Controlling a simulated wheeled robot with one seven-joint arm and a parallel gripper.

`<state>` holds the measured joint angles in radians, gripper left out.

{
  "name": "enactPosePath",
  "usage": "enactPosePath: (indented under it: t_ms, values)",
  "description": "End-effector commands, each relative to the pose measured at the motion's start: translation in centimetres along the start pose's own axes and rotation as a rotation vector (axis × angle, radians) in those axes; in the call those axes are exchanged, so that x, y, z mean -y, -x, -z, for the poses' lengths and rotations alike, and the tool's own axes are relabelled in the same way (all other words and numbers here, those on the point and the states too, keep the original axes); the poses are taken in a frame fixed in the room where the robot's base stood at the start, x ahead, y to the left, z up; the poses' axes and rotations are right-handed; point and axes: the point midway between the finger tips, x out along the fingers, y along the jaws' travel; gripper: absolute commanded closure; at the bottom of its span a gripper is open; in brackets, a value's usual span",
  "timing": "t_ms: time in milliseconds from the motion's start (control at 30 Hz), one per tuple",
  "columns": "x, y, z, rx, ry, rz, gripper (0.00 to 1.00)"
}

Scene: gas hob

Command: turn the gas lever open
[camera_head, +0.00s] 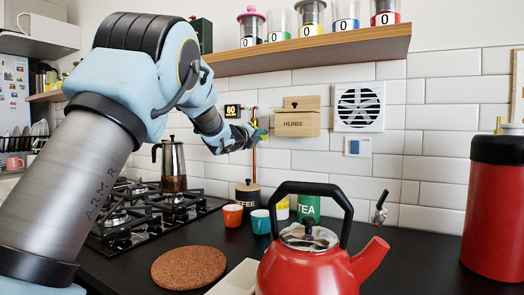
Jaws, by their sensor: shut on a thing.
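A thin copper-coloured gas pipe (254,163) runs down the tiled wall to the right of the hob. The gas lever (263,133) is a small yellow-green piece on this pipe, mostly hidden by my gripper. My arm reaches in from the left, and my gripper (256,134) is at the lever with its fingers closed around it. The lever's exact angle is too small and covered to tell.
The black gas hob (160,210) carries a moka pot (172,165). A red kettle (308,265), orange cup (232,215), blue cup (261,221) and cork mat (188,267) stand in front. The herbs box (297,122) and shelf (310,50) are close by on the wall.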

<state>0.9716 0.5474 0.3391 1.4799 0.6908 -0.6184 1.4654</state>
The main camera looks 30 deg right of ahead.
Motion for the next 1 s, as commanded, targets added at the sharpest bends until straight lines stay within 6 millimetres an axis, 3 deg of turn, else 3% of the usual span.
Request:
enactPosePath:
  t_ms: [33,400,1000]
  values:
    - [-1.1,0.0,0.6,0.001,-0.045,0.0,1.0]
    - [-3.1,0.0,0.0,0.0,-0.397,0.0,1.0]
    - [-5.0,0.0,-1.9,-0.001,-0.833,-0.002,1.0]
